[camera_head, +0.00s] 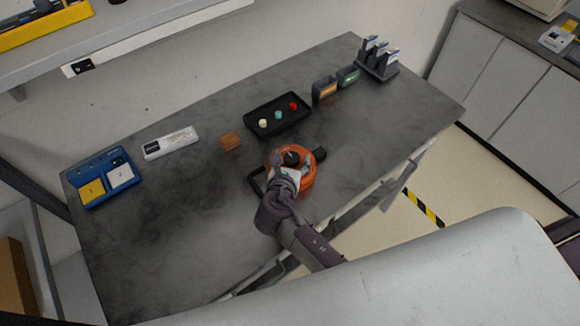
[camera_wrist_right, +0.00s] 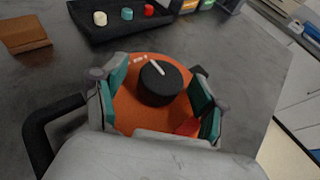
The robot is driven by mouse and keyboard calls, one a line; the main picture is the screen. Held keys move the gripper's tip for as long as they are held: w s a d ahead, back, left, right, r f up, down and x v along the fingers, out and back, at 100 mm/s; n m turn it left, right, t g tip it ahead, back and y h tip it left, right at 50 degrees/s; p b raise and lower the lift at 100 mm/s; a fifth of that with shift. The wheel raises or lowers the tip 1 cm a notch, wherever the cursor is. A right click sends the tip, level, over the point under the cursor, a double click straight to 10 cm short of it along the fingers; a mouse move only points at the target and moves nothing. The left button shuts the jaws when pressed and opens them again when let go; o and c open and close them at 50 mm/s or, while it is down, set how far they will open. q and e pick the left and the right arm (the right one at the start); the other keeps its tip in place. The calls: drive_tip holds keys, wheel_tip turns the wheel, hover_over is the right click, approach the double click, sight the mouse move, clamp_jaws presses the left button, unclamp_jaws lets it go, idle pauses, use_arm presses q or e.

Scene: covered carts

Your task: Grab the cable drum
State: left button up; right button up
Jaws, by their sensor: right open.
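The cable drum (camera_head: 307,174) is orange with a black hub and a black frame or handle at its sides, and stands on the grey table. In the right wrist view the orange drum (camera_wrist_right: 140,117) lies between the fingers of my right gripper (camera_wrist_right: 160,100). The green-padded fingers are spread on both sides of the black hub. In the head view my right gripper (camera_head: 285,172) is over the drum and hides part of it. Whether the fingers touch the drum is unclear. My left gripper is not in view.
The left front of the table is clear.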

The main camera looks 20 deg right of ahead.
clamp_jaws()
drive_tip(key=shift+r, duration=0.15)
idle(0.4)
